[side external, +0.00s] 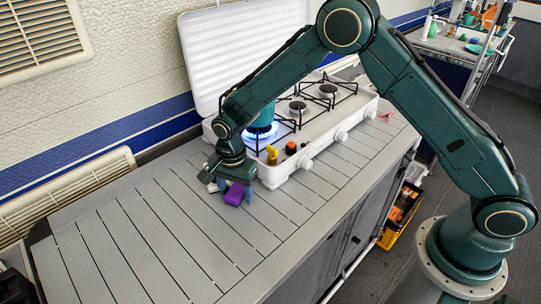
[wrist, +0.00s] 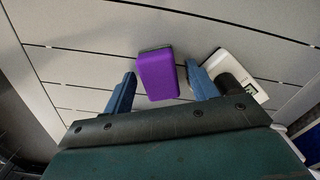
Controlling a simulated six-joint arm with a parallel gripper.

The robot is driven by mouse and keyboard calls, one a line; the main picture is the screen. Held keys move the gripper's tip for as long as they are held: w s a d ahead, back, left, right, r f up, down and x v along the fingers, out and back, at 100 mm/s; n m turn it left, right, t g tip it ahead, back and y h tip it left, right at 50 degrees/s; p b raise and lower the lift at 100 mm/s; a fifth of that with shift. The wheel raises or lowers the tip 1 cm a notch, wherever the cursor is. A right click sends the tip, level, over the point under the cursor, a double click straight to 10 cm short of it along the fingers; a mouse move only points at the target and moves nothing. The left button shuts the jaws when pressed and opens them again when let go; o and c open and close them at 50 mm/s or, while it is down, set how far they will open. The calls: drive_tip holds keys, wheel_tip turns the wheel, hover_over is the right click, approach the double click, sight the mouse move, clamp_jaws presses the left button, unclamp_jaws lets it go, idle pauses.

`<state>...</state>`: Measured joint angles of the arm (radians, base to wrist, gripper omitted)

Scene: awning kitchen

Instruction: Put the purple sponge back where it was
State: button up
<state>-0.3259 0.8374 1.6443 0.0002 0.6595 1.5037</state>
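The purple sponge (side external: 236,194) is a small block on the grey slatted counter (side external: 130,240), in front of the stove's left end. My gripper (side external: 232,188) points down at it, with blue fingers close around it. In the wrist view the sponge (wrist: 162,75) shows between the two fingertips (wrist: 160,72), with a gap on each side. The fingers are open and hold nothing. Whether the sponge lies flat on the counter is hard to tell.
A white device with a dark knob and small display (wrist: 240,72) lies just right of the right finger in the wrist view. The counter's left side is clear.

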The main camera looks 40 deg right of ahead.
drive_tip(key=shift+r, duration=0.1)
wheel_tip(320, 180, up, 12)
idle(1.0)
drive_tip(key=shift+r, duration=0.15)
idle(0.3)
wheel_tip(320, 180, up, 10)
drive_tip(key=n+t, duration=0.1)
drive_tip(key=n, duration=0.2)
hover_over(236, 191)
drive_tip(key=s+d, duration=0.5)
drive_tip(key=d, duration=0.1)
drive_tip(key=s+d+r+n+t, duration=0.25)
drive_tip(key=s+d+r, duration=0.2)
drive_tip(key=s, duration=0.25)
drive_tip(key=s+d+r+n+t, duration=0.1)
drive_tip(key=s+n, duration=0.3)
drive_tip(key=s, duration=0.5)
drive_tip(key=s+d+r+n+t, duration=0.1)
drive_tip(key=s+d+n, duration=0.3)
drive_tip(key=s, duration=0.5)
drive_tip(key=shift+d, duration=0.35)
